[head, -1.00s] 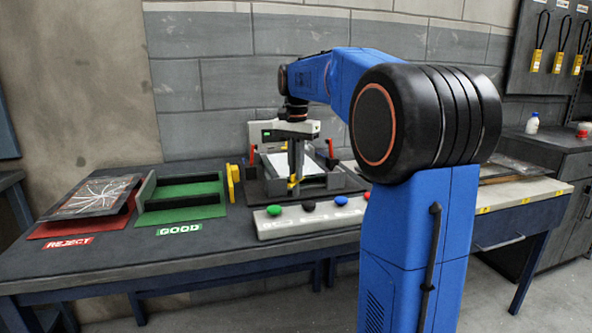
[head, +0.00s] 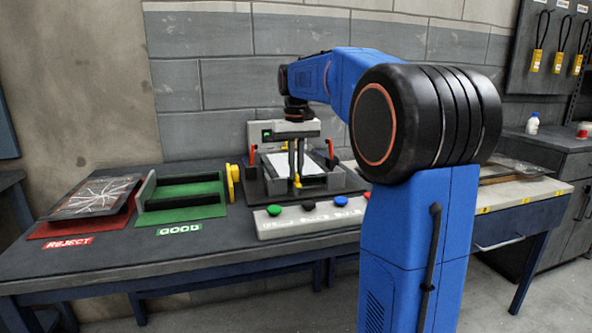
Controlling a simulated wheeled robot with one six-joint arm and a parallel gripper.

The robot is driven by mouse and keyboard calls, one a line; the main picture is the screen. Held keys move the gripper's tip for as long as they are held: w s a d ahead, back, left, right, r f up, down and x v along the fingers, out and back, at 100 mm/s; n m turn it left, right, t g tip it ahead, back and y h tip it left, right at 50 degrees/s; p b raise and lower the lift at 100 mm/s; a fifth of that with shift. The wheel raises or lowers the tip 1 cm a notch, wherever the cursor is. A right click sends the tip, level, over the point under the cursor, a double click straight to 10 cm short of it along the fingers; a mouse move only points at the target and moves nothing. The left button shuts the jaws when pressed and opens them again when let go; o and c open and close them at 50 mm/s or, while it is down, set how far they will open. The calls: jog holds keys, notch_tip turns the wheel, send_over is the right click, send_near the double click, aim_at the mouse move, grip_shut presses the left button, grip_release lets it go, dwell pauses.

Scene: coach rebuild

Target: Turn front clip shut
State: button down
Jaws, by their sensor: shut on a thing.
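The front clip (head: 297,183) is a small yellow piece at the front edge of the fixture (head: 256,189), in the middle. My gripper (head: 296,174) points straight down over it, with its dark fingers shut on the clip's upper part. The fingers hide some of the clip, and it is too small to tell its exact angle. The fixture holds a pale flat panel (head: 317,160), partly behind my fingers.
Red levers (head: 331,149) stand at the fixture's sides, and a yellow knob (head: 233,182) is at its left. A button bar (head: 285,228) lies in front. A green GOOD tray (head: 180,212) and a red REJECT tray (head: 68,229) with a cracked panel (head: 95,195) are left.

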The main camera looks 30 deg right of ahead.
jog(key=shift+n, duration=0.4)
jog(key=c, duration=2.2)
grip_release()
jog(key=shift+o, duration=0.2)
notch_tip(320, 180, up, 18)
jog(key=shift+f, duration=0.25)
jog(key=shift+s+a, duration=0.1)
